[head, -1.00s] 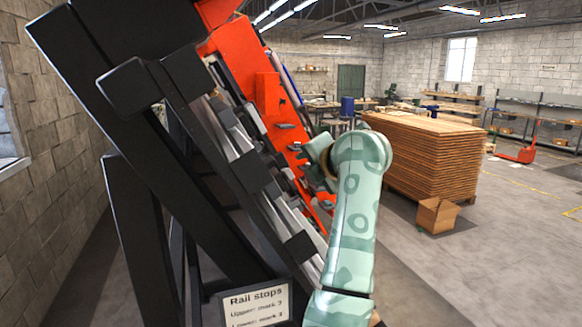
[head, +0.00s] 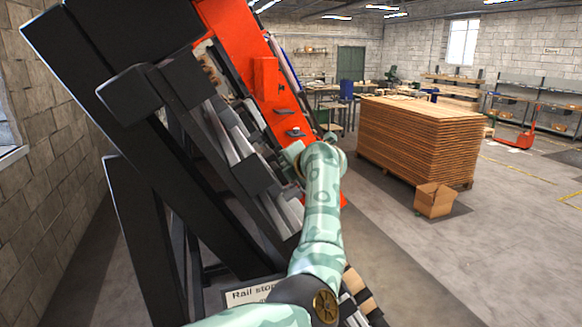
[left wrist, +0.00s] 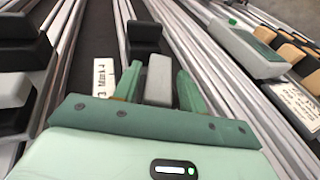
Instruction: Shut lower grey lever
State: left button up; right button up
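My left gripper (left wrist: 158,88) shows in the left wrist view with its two green fingers apart. A grey lever-like block (left wrist: 158,76) stands between them, with what look like narrow gaps at its sides. I cannot tell whether it touches a finger or whether it is the lower lever. Another grey piece with a green end (left wrist: 246,48) lies to the right on the rails. In the head view my left gripper (head: 296,157) is against the tilted rail frame (head: 232,150), partly hidden by my forearm. My right gripper is not in view.
A black block (left wrist: 144,38) sits just beyond the grey block, and a "Mark" label (left wrist: 103,82) is left of it. A "Rail stops" sign (head: 245,296) is partly hidden by my arm. A board stack (head: 420,135) and cardboard box (head: 435,200) stand right, with open floor beyond.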

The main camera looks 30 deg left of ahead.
pick_arm(q)
jog(key=c, duration=0.7)
jog(key=r+h+p, duration=0.1)
jog(key=p, duration=0.1)
jog(key=shift+m+p, duration=0.3)
jog(key=shift+a+f+m+g+h, duration=0.1)
jog(key=shift+f+m+g+h, duration=0.1)
jog(key=shift+h, duration=0.4)
jog(key=shift+a+f+m+g+h, duration=0.1)
jog(key=shift+m+g+h, duration=0.1)
jog(key=shift+h, duration=0.4)
jog(key=shift+d+m+h+b, duration=0.1)
jog(key=shift+m+h+b, duration=0.2)
jog(key=shift+h, duration=0.1)
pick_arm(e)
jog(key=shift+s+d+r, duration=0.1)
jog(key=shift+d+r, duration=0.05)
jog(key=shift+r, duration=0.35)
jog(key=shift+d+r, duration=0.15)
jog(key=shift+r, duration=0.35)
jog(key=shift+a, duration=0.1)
pick_arm(q)
jog(key=o, duration=1)
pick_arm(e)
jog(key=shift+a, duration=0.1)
pick_arm(q)
jog(key=shift+r, duration=0.1)
